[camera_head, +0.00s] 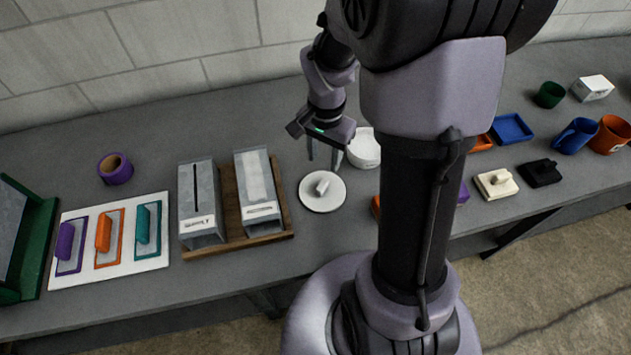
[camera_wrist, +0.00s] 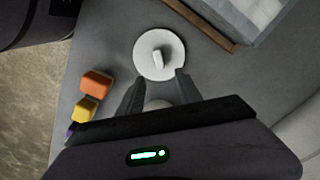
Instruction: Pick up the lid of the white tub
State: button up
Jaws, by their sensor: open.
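The lid (camera_head: 322,191) is a flat white disc with a bar-shaped handle on top, lying on the grey bench. It also shows in the wrist view (camera_wrist: 148,62), just beyond my fingertips. My gripper (camera_head: 325,168) is open and empty, pointing down above the bench near the tub and lid. Its fingers (camera_wrist: 158,84) are spread apart on the near side of the lid and do not hold its handle.
Two metal boxes in a wooden tray (camera_head: 238,242) stand left of the lid. An orange block (camera_wrist: 97,83) and a yellow block (camera_wrist: 85,109) lie near the bench's front edge. A purple tape roll (camera_head: 115,168) and a white board with trowels (camera_head: 152,262) are farther left.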

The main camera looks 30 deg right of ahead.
aim_at(322, 185)
jog(key=f+b, duration=0.1)
jog(key=f, duration=0.2)
jog(key=f+b, duration=0.1)
jog(key=f, duration=0.3)
jog(key=f+b, duration=0.1)
jog(key=f, duration=0.2)
jog(key=shift+s+a+f+b, duration=0.2)
jog(key=shift+a+f+b, duration=0.1)
jog(key=shift+b, duration=0.05)
jog(key=shift+r, duration=0.1)
grip_shut()
